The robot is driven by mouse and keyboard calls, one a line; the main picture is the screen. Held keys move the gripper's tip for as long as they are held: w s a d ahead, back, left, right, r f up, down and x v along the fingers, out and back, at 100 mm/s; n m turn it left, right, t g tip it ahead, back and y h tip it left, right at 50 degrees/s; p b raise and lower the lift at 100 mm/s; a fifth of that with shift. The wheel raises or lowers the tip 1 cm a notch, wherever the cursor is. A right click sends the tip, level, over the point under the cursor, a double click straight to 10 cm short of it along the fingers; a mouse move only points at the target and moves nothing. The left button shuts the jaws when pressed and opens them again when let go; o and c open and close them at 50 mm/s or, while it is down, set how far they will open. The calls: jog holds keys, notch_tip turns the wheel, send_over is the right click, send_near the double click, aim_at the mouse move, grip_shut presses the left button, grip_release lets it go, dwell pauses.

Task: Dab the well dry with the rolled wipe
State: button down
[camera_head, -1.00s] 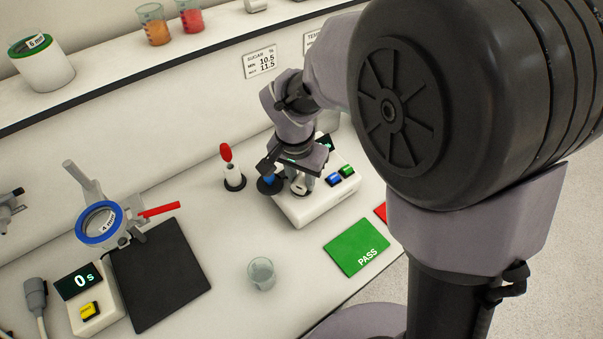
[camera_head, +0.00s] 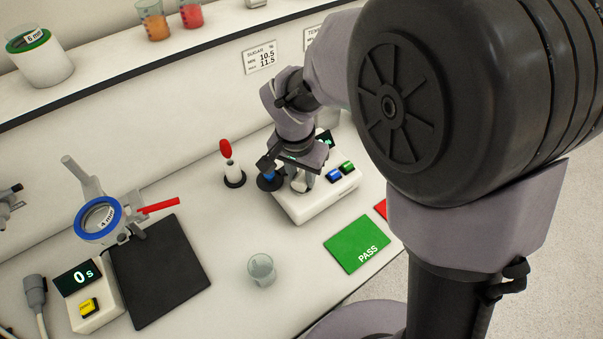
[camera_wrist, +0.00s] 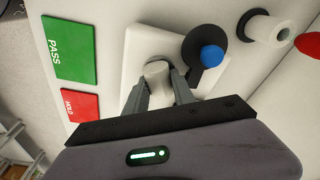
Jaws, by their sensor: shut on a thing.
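My gripper (camera_wrist: 158,72) is shut on the rolled wipe (camera_wrist: 157,76), a short off-white roll standing between the two fingers. It holds the roll over the white instrument (camera_wrist: 140,36), with the roll's far end at or close to its top face. The well is hidden behind the roll, so I cannot tell whether they touch. In the head view my gripper (camera_head: 300,181) is above the instrument (camera_head: 318,203). A black round lid with a blue knob (camera_wrist: 211,55) lies to the side, swung clear of the roll.
A white holder (camera_head: 233,172) with a red-bulbed dropper (camera_head: 225,148) stands left of the instrument. A green PASS pad (camera_head: 357,244), a clear beaker (camera_head: 262,268) and a black mat (camera_head: 160,270) are on the bench. Blue and green buttons (camera_head: 347,167) are on the instrument.

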jog(key=shift+w+a+r, duration=0.1)
jog(key=shift+w+a, duration=0.1)
jog(key=shift+w, duration=0.15)
jog(key=shift+s+d, duration=0.1)
jog(key=shift+s+d+b, duration=0.3)
jog(key=shift+s+d, duration=0.05)
jog(key=shift+s, duration=0.2)
jog(key=shift+a, duration=0.1)
jog(key=shift+a+f, duration=0.2)
jog(key=shift+a, duration=0.2)
